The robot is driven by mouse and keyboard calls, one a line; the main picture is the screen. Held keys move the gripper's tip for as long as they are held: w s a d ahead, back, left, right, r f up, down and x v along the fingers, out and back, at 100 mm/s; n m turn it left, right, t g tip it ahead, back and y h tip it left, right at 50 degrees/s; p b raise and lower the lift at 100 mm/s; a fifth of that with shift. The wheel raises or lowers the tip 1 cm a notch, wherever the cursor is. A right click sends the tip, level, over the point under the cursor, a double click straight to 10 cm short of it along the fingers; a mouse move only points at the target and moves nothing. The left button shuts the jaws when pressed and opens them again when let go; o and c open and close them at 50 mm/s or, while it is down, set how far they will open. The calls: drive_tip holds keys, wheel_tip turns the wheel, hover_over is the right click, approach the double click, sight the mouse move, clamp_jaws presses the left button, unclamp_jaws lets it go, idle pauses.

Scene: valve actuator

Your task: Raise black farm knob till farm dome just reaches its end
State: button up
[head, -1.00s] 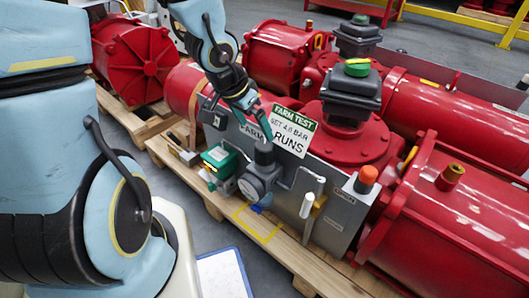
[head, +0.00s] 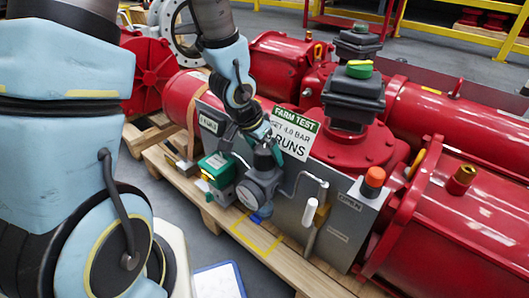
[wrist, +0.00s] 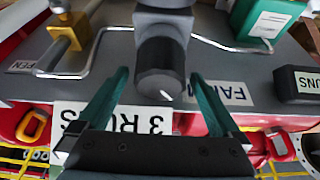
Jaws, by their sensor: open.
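The black farm knob (wrist: 160,68) tops the grey regulator body (head: 258,185) and stands upright. In the wrist view it lies between the two green fingers of my gripper (wrist: 158,76), with a gap on each side. In the head view my gripper (head: 264,140) comes down from above onto the knob and partly hides it. My gripper is open and holds nothing. A green-and-yellow-topped indicator (head: 359,69) sits on a black box, and an orange dome (head: 374,177) sits on a grey box. I cannot tell from the lettering which is the farm dome.
A white sign reading FARM TEST (head: 296,134) stands close behind my gripper. A green box (head: 216,170) is left of the regulator. Large red cylinders (head: 430,100) fill the back and right.

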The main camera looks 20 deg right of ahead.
drive_tip(key=shift+c, duration=0.2)
drive_tip(key=c, duration=1.3)
drive_tip(key=m+p, duration=0.1)
drive_tip(key=p, duration=0.1)
drive_tip(key=shift+r+p, duration=0.3)
drive_tip(key=shift+p, duration=0.05)
drive_tip(key=shift+f+m+g+p, duration=0.3)
drive_tip(key=shift+m+g+p, duration=0.1)
drive_tip(key=shift+m+p, duration=0.3)
drive_tip(key=o, duration=1.3)
drive_tip(key=shift+o, duration=0.2)
drive_tip(key=p+v, duration=0.5)
drive_tip(key=v, duration=0.6)
drive_tip(key=shift+a+p, duration=0.15)
drive_tip(key=shift+p, duration=0.15)
